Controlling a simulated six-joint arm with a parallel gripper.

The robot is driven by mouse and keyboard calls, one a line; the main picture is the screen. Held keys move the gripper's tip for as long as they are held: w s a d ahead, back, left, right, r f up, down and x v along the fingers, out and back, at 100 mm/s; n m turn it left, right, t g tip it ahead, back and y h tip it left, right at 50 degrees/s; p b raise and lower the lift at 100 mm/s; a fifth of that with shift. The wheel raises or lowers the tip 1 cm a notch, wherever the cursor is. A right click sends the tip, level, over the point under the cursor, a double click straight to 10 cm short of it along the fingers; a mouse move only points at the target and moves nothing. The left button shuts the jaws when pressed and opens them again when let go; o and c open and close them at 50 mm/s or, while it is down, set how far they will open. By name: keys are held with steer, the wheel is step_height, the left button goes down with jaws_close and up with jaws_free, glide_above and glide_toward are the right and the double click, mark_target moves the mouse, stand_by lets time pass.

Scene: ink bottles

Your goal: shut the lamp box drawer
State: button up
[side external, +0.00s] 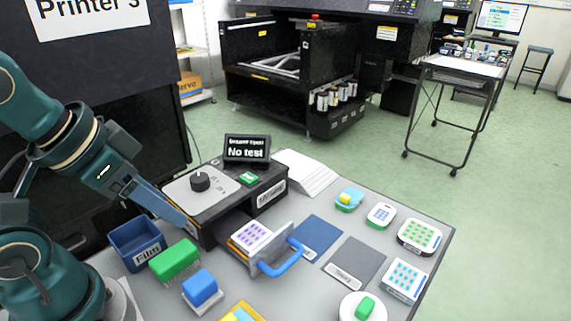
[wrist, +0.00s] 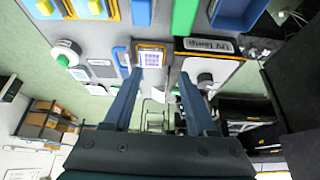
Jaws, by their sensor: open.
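The lamp box (side external: 224,190) is a dark box with a pale top and a black knob, standing on the grey table. Its drawer (side external: 284,254) is pulled out at the front, with a blue handle (side external: 282,258) and a white card with purple squares (side external: 251,236) inside. The drawer (wrist: 152,47), its handle (wrist: 122,60) and the lamp box (wrist: 208,70) also show in the wrist view. My gripper (side external: 188,220) is at the left of the lamp box; whether it touches cannot be told. In the wrist view my gripper (wrist: 160,76) is open and empty.
A blue bin (side external: 136,246), a green block (side external: 175,262) and a blue block (side external: 200,288) stand left of the drawer. A blue mat (side external: 318,236) and a grey mat (side external: 355,262) lie to its right, with several small sample pieces beyond. A black display (side external: 247,148) stands behind the lamp box.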

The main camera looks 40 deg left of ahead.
steer(key=shift+m, duration=0.5)
steer(key=c, duration=0.5)
steer(key=w+d+r+m, duration=0.1)
steer(key=m, duration=0.1)
steer(key=w+r+m+h, duration=0.1)
steer(key=m, duration=0.1)
steer(key=w+d+r+m, duration=0.1)
steer(key=w+m, duration=0.1)
steer(key=shift+d+r, duration=0.35)
steer(key=shift+r, duration=0.05)
jaws_close()
steer(key=w+d+f+m+g+h, duration=0.2)
steer(key=w+d+m+g+h, duration=0.1)
steer(key=w+d+m, duration=0.6)
steer(key=d+f+g, duration=0.1)
steer(key=f, duration=0.4)
steer(key=d+f+m, duration=0.1)
steer(key=d+f, duration=0.1)
steer(key=f, duration=0.3)
steer(key=d+f+g, duration=0.1)
steer(key=f, duration=0.4)
steer(key=shift+w+d+f+m+g, duration=0.2)
steer(key=shift+w+d+m+g, duration=0.05)
steer(key=shift+d+m+g, duration=0.05)
steer(key=a, duration=0.2)
steer(key=shift+w+a+r, duration=0.1)
steer(key=shift+a+r, duration=0.05)
steer(key=shift+a, duration=0.25)
steer(key=shift+a+r, duration=0.1)
steer(key=shift+a, duration=0.45)
